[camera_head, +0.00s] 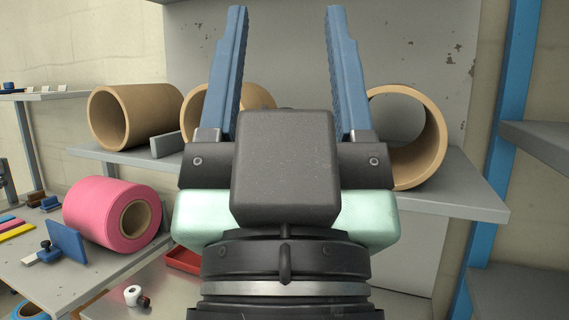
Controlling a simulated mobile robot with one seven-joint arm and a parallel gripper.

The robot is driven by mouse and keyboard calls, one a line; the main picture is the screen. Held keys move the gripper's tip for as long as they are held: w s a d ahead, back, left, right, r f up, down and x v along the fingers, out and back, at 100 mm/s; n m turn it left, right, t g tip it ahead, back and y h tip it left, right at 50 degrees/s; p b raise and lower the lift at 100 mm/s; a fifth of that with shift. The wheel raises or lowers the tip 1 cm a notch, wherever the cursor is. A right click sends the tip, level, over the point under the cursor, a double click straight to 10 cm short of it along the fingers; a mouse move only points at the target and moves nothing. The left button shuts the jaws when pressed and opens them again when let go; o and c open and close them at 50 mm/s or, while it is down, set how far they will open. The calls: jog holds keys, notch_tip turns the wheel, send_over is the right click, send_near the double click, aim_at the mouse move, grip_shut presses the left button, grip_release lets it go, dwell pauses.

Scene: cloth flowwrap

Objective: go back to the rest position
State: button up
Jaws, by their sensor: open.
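My gripper (285,75) stands upright in the middle of the head view, its two blue fingers pointing up and spread wide apart. Nothing shows between the fingers except the grey back panel and part of a brown tube behind. The gripper's dark body and pale green housing hide the middle of the shelf and whatever lies behind them. No contact between the fingers and any object can be made out.
Brown cardboard tubes (133,113) lie on a grey shelf (459,195) behind my gripper. A pink roll (112,213) lies on the lower left table (40,272). A red tray (183,259) shows partly below. A blue post (498,140) stands at right.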

notch_tip(320, 180, up, 15)
jog(key=p, duration=1.4)
jog(key=shift+f+p, duration=0.2)
jog(key=shift+p, duration=0.1)
jog(key=shift+a, duration=0.1)
